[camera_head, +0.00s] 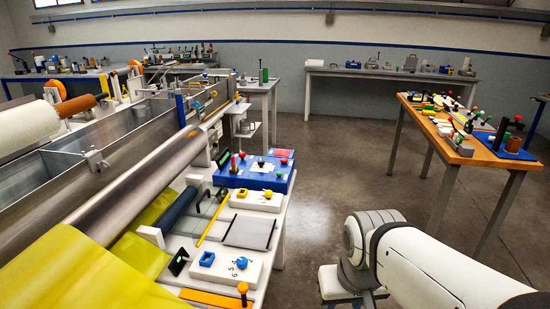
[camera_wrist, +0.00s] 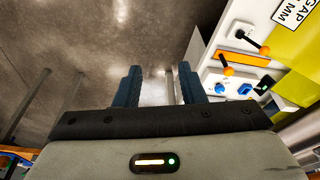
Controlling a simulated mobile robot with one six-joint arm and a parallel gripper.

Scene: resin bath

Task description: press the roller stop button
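My gripper (camera_wrist: 160,68) shows in the wrist view with two dark blue fingers spread apart and nothing between them. Bare floor lies beyond the fingertips. In the head view, a blue control box (camera_head: 224,180) stands on the bench left of my arm. It carries a red knob (camera_head: 284,160) at its right, a smaller red knob (camera_head: 242,154) and dark and green controls. I see no readable label that tells which one is the roller stop button. My gripper's fingers do not show in the head view, and the blue box is not clearly seen in the wrist view.
A steel roller (camera_head: 140,180) with yellow sheet (camera_head: 70,270) runs along the left. A wooden table (camera_head: 480,152) stands right. Floor between is clear.

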